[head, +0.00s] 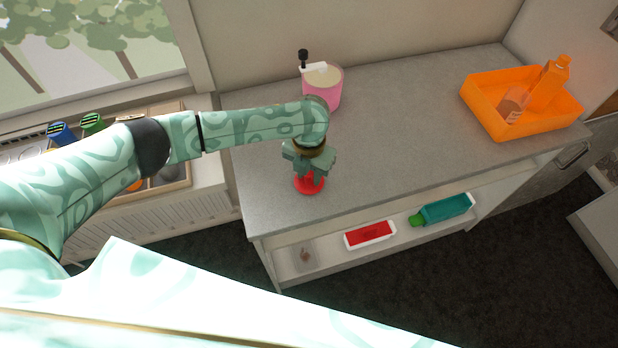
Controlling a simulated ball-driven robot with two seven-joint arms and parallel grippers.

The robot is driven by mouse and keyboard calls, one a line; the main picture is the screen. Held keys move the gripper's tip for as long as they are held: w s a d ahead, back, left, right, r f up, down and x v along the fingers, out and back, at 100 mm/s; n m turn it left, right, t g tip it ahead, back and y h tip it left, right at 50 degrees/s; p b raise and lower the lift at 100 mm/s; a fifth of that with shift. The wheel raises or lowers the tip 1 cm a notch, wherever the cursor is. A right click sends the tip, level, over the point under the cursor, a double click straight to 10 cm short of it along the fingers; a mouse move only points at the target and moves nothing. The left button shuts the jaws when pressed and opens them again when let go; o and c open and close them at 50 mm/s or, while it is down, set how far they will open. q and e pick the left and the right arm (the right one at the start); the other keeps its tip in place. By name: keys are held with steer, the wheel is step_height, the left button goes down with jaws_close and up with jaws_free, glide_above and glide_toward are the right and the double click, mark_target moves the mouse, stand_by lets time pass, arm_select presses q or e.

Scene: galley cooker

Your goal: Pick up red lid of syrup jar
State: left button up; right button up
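A round red lid (309,187) is on the grey countertop near its front left edge. My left gripper (308,174) points down right above the lid, with its fingers at the lid's raised red middle. The gripper hides part of the lid, and I cannot tell whether the fingers are closed on it or only around it. The lid looks to be at counter level. No syrup jar can be made out for certain. My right gripper is not in view.
A pink pot (322,88) stands at the back of the counter (405,130). An orange bin (520,112) holding bottles is at the right. The counter's middle is clear.

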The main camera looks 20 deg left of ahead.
arm_select(q)
steer(key=c, duration=0.5)
steer(key=shift+r, duration=0.1)
